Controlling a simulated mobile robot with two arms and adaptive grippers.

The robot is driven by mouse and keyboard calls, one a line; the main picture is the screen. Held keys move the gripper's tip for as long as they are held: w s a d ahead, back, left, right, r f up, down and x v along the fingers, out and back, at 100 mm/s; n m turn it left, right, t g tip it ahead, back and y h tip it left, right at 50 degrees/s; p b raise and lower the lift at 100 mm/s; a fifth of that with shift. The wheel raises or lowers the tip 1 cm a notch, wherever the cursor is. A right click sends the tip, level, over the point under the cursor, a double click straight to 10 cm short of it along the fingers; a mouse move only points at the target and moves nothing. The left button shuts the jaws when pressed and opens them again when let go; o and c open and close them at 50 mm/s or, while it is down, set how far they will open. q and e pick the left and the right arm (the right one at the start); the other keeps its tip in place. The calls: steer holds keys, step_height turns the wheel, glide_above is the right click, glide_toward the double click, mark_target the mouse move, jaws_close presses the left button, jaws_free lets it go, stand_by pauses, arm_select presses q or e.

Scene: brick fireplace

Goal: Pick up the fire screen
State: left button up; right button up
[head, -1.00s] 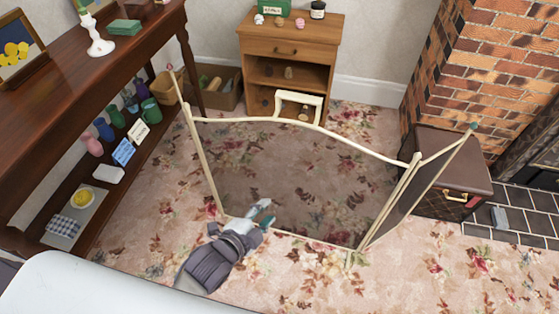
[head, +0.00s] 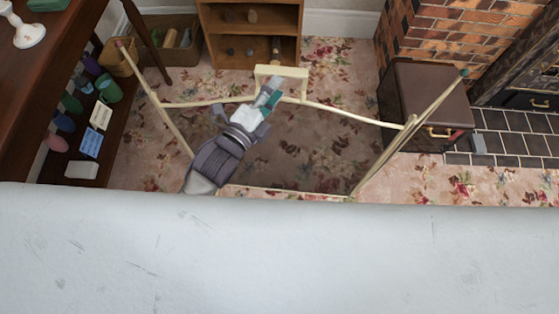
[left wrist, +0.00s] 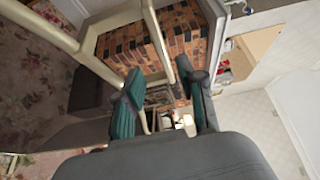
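The fire screen (head: 350,118) stands upright on the carpet, with a cream frame, dark see-through mesh and angled side panels. Its cream handle (head: 281,69) rises from the middle of the top rail. My left gripper (head: 268,95) is at the handle's left side and covers part of the rail. In the left wrist view my left gripper (left wrist: 160,68) has its two teal-padded fingers apart, with a cream bar of the handle (left wrist: 157,35) running between them. Whether the fingers touch the bar is unclear. My right gripper is out of view.
A wooden cabinet (head: 252,50) stands behind the screen. A brown chest (head: 428,92) and the brick fireplace (head: 455,45) are at the right. A dark wooden table (head: 30,85) with a loaded lower shelf is at the left. Patterned carpet lies around the screen.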

mark_target(285, 75)
arm_select(q)
steer(key=x, duration=0.6)
steer(key=shift+d+r, duration=0.1)
steer(key=shift+r, duration=0.25)
jaws_close()
steer(key=shift+r+p, duration=0.25)
steer(key=shift+p, duration=0.05)
